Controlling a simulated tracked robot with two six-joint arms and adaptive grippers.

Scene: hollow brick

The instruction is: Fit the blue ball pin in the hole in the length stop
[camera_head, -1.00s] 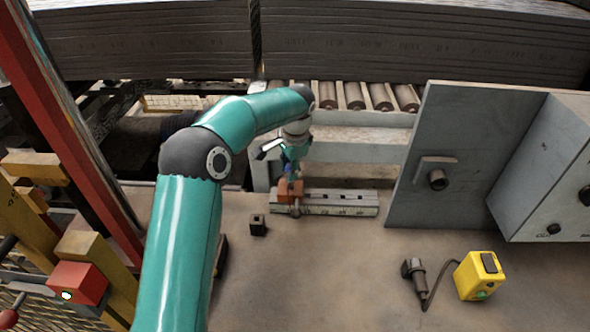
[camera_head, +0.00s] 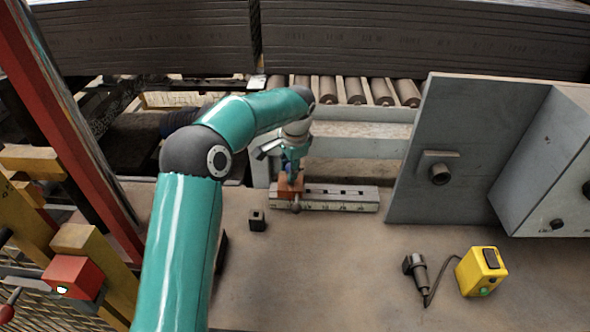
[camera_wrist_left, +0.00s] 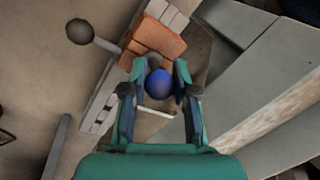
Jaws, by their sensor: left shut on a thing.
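The blue ball pin (camera_wrist_left: 159,84) shows as a blue ball between the fingers of my left gripper (camera_wrist_left: 155,72) in the left wrist view. The gripper is shut on it. The length stop is an orange block (camera_wrist_left: 157,39) on the slotted rail (camera_head: 340,197), at its left end in the head view (camera_head: 290,187). A dark round knob (camera_wrist_left: 79,31) on a rod sticks out of the stop's side. My left gripper (camera_head: 290,172) is right over the stop in the head view. The pin's lower end and the hole are hidden, so I cannot tell whether the pin is in it.
A small black block (camera_head: 257,220) stands left of the rail. A grey upright plate (camera_head: 435,160) rises to the right. A yellow box (camera_head: 481,271) and a dark corded tool (camera_head: 417,270) lie at the front right. The bench between is clear.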

